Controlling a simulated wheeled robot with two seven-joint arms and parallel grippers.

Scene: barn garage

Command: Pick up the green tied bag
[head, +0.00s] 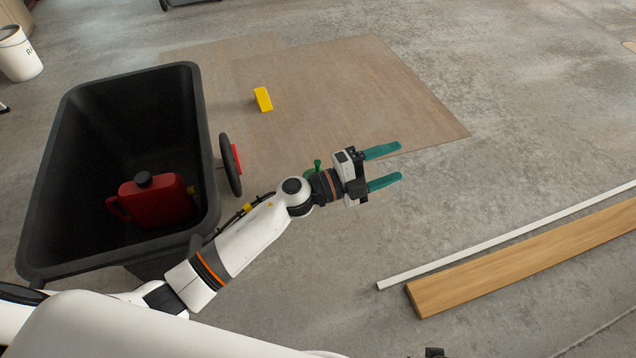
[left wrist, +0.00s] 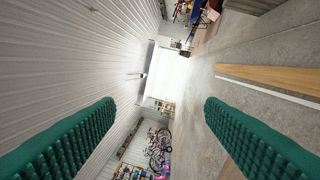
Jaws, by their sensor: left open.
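A small green thing (head: 318,164), which looks like the tied top of the green bag, shows just behind my left wrist in the head view. The wrist hides most of it, and it does not show in the left wrist view. My left gripper (head: 391,166) is open and empty, with its two teal fingers pointing right, past the bag and away from it. In the left wrist view the green fingers (left wrist: 160,135) stand wide apart with nothing between them.
A black cart (head: 62,150) with a red fuel can (head: 165,200) inside stands at the left. A yellow block (head: 263,99) lies on a brown floor sheet (head: 370,90). A wooden plank (head: 520,262) and a white strip (head: 500,240) lie at the right. Open concrete lies between.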

